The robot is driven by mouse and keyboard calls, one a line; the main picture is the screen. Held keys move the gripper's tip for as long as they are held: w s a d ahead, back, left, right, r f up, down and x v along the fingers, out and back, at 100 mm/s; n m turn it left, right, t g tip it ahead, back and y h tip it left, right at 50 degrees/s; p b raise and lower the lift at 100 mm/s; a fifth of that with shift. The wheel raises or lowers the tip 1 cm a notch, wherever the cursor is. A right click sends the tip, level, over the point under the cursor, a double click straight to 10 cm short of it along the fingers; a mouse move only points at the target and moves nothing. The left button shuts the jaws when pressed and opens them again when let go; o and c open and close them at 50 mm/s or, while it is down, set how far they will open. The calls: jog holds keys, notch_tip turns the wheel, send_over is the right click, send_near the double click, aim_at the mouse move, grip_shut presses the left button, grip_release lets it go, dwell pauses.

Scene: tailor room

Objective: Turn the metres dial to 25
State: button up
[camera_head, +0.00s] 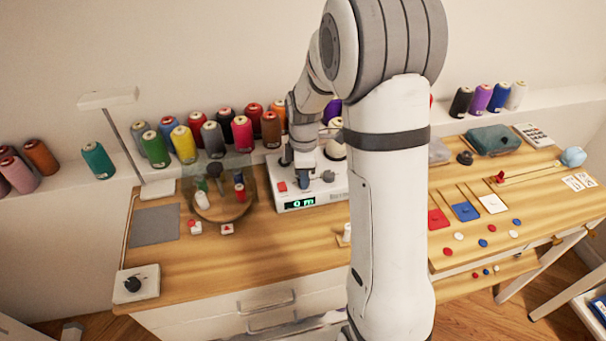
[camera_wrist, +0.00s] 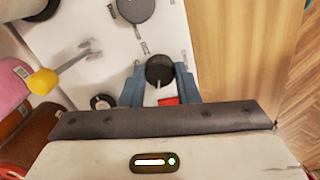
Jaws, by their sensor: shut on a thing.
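A white winding machine (camera_head: 335,190) stands on the wooden bench, partly hidden by my arm. Its green display (camera_head: 303,203) reads "0 m". In the wrist view a round dark dial (camera_wrist: 160,70) with a pale line sits between the two blue fingers of my gripper (camera_wrist: 161,80). The gripper is shut on this dial, on the machine's white top. In the head view my gripper (camera_head: 303,180) is low over the machine front, and the held dial is hidden there. A red button (camera_wrist: 168,100) lies close to the fingers. The dial's scale is too small to read.
Another dark knob (camera_head: 328,176) is right of my gripper. A clear guard (camera_head: 240,180) around a round wooden stand is left of the machine. Thread cones (camera_head: 241,134) line the back. The front bench is mostly clear.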

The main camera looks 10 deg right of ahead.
jog(key=shift+r, duration=0.1)
jog(key=o, duration=1)
jog(key=shift+c, duration=0.2)
notch_tip(320, 180, up, 8)
jog(key=shift+f, duration=0.15)
jog(key=s+r+m+t, duration=0.1)
jog(key=s+r+m, duration=0.2)
jog(key=s+m, duration=0.5)
jog(key=s+r+m+t, duration=0.1)
jog(key=s+m, duration=0.6)
jog(key=s, duration=0.7)
jog(key=shift+a+r+m+t, duration=0.3)
jog(key=shift+r+m, duration=0.1)
jog(key=shift+r, duration=0.5)
